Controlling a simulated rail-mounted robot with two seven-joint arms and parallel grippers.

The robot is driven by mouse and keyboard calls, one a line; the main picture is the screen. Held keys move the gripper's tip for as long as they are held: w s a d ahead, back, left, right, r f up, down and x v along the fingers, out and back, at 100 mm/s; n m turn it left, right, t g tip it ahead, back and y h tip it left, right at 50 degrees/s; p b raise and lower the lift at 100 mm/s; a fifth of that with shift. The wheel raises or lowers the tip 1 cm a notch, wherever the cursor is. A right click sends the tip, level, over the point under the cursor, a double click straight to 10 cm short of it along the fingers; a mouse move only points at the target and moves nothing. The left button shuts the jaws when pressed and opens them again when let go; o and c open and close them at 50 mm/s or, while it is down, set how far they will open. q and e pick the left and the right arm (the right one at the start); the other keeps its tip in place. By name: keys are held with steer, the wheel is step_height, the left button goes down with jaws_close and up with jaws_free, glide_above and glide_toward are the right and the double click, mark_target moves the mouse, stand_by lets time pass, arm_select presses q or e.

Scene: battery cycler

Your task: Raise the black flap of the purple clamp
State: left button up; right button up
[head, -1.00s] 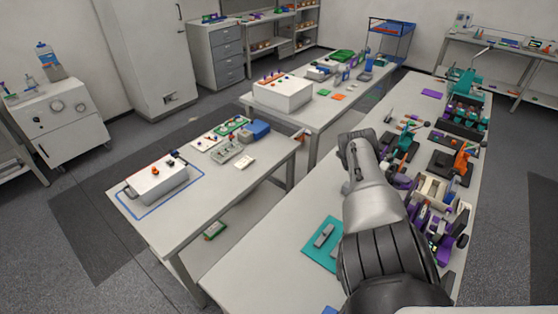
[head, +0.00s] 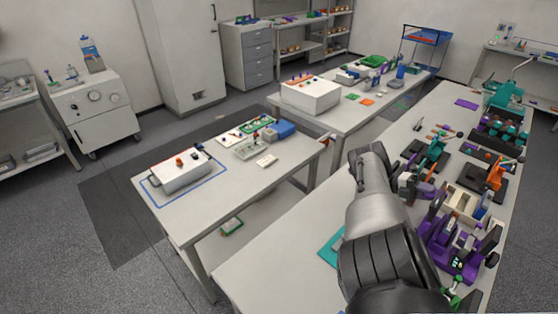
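The purple clamp (head: 447,245) stands on the right-hand bench, to the right of my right arm. A dark, flat piece that looks like its black flap (head: 491,241) shows at its right side; its exact angle is hard to tell. My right arm rises from the bottom and partly hides the bench. My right gripper (head: 410,184) seems to be just beyond the arm's bend, small and partly hidden, left of and behind the clamp. I cannot tell whether it is open, and I see no contact with the flap. My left gripper is not in view.
An orange device on a black base (head: 492,177) and a teal one (head: 431,152) stand behind the clamp. A beige tray (head: 462,203) is close behind it. A teal mat (head: 330,247) lies left of my arm.

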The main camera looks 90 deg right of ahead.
steer(key=o, duration=0.4)
steer(key=shift+f, duration=0.1)
steer(key=b+v, duration=1.2)
steer(key=v, duration=0.1)
steer(key=shift+w+d+b, duration=0.25)
steer(key=shift+w+b, duration=0.05)
steer(key=shift+b, duration=0.1)
stand_by(0.4)
